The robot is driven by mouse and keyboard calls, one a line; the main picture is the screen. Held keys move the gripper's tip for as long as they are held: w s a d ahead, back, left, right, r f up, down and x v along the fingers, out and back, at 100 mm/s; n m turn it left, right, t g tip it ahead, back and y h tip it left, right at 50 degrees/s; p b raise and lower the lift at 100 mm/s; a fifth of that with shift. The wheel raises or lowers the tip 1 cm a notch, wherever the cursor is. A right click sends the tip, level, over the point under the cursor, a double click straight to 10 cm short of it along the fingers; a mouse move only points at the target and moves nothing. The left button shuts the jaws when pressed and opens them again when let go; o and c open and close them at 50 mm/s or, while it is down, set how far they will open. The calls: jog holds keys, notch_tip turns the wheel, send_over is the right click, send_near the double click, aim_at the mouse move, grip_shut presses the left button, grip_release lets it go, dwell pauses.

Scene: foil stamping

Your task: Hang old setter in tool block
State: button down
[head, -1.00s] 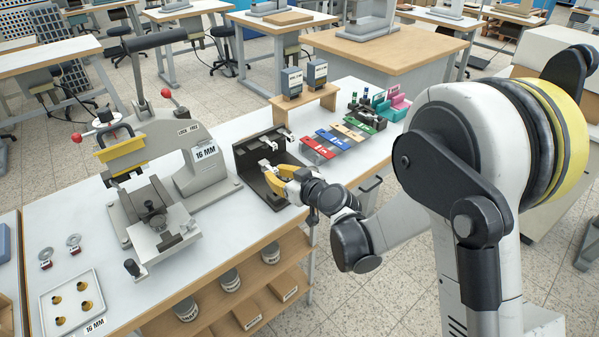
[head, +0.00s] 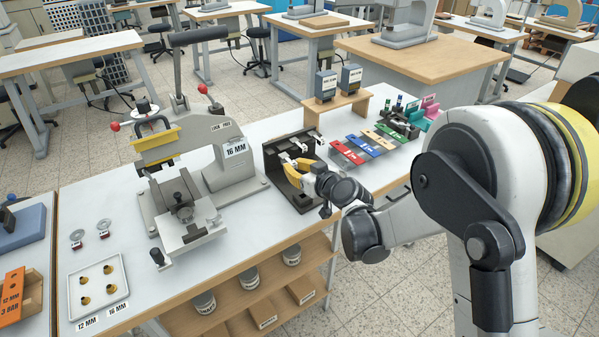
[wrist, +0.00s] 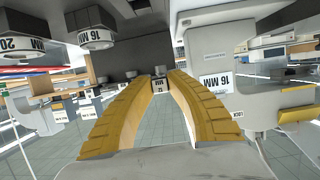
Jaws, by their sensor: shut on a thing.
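The black tool block (head: 275,165) stands on the white table, right of the press. Small pale pieces show on it, too small to tell apart in the head view. My gripper (head: 310,178) is at the block's front, with its yellow fingers reaching in. In the wrist view my gripper (wrist: 163,76) is shut on a small setter (wrist: 160,86) with a white label, apparently reading 12. Two more setters, labelled 20 MM (wrist: 20,42) and 16 MM (wrist: 96,38), hang at the upper left of that view. Whether the held setter touches the block cannot be told.
The grey press (head: 225,150) with its 16 MM label stands left of the block. A small wooden stand (head: 337,105) with two boxes is behind it. Coloured plates (head: 365,145) lie to the right. A white tray (head: 98,312) lies at the table's left.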

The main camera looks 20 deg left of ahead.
aim_at(286, 158)
jog(key=shift+w+a, duration=0.35)
jog(key=shift+a, duration=0.05)
jog(key=shift+b, duration=0.5)
dwell(1.4)
jog(key=shift+w+a, duration=1.25)
jog(key=shift+a, duration=0.25)
dwell(0.4)
jog(key=c, duration=1.3)
grip_release()
jog(key=v, duration=1.2)
